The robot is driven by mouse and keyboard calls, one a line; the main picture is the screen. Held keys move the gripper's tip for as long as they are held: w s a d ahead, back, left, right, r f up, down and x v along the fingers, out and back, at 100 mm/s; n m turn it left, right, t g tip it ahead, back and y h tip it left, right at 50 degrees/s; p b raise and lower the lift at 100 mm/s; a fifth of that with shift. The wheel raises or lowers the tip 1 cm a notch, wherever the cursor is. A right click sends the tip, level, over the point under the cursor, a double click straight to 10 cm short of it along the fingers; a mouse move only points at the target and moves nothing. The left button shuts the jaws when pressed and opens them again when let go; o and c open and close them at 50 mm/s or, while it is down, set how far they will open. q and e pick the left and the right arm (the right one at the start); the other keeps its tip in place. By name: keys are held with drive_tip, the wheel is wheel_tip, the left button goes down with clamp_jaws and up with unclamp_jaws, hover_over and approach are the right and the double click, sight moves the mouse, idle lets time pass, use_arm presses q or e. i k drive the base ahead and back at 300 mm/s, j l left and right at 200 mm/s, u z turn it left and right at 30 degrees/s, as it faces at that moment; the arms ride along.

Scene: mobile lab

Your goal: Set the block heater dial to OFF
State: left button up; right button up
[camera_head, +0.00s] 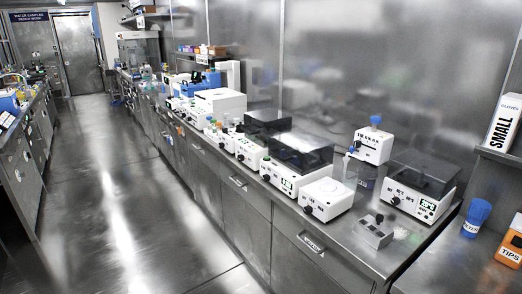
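No label reading block heater is legible, so I cannot tell for sure which device it is. Several white devices with black front dials stand along the right-hand bench. A low white box (328,195) has a black dial (308,210) at its front left. Behind it is a dark-lidded white device (290,178) with a green display. Another dark-lidded device (408,200) with a green display stands at the right. A small white device (372,148) with a blue top stands at the back. The dial settings are too small to read. Neither gripper is in view.
A small grey block (372,232) with a dark knob sits near the front edge of the steel bench (345,258). A blue cup (476,216) and an orange tips box (511,244) are at the right. The aisle floor (115,190) is clear.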

sight(240, 158)
drive_tip(key=i+j+z, duration=0.1)
drive_tip(key=i+j, duration=0.3)
drive_tip(key=i+j+z, duration=0.15)
drive_tip(key=i+j, duration=0.2)
drive_tip(key=j, duration=0.15)
drive_tip(key=i+j+z, duration=0.1)
drive_tip(key=i+j, duration=0.25)
drive_tip(key=j, duration=0.2)
